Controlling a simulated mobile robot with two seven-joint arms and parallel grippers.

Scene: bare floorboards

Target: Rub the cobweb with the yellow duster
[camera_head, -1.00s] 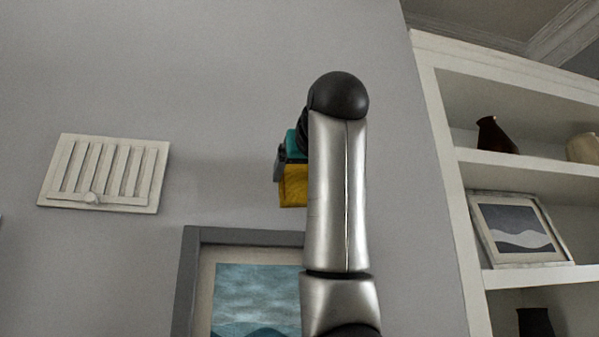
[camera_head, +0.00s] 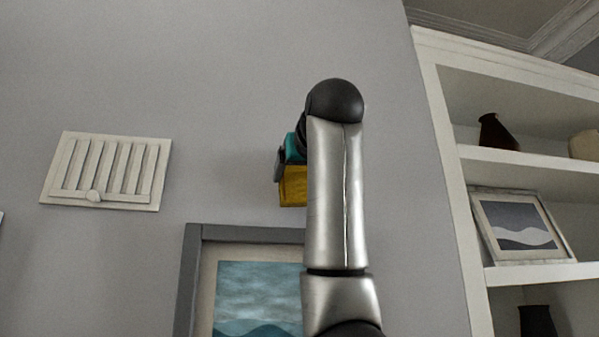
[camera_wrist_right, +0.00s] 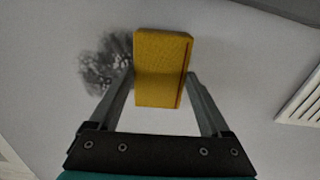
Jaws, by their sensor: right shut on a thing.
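The yellow duster (camera_wrist_right: 160,68) is a block held between the two fingers of my right gripper (camera_wrist_right: 160,88) in the right wrist view. In the head view the duster (camera_head: 293,187) shows below my right gripper (camera_head: 281,165), partly hidden behind my arm. The cobweb (camera_wrist_right: 103,68) is a grey, wispy patch on the wall, beside the duster on its left in the wrist view. The duster overlaps its edge there; I cannot tell whether it touches the wall. The cobweb is hidden in the head view. My left gripper is not in view.
A white vent (camera_head: 106,171) is on the wall at left. A grey-framed picture (camera_head: 193,285) hangs below the duster. White shelves (camera_head: 447,180) at right hold a dark vase (camera_head: 497,132) and a framed picture (camera_head: 517,226). The wall between vent and duster is bare.

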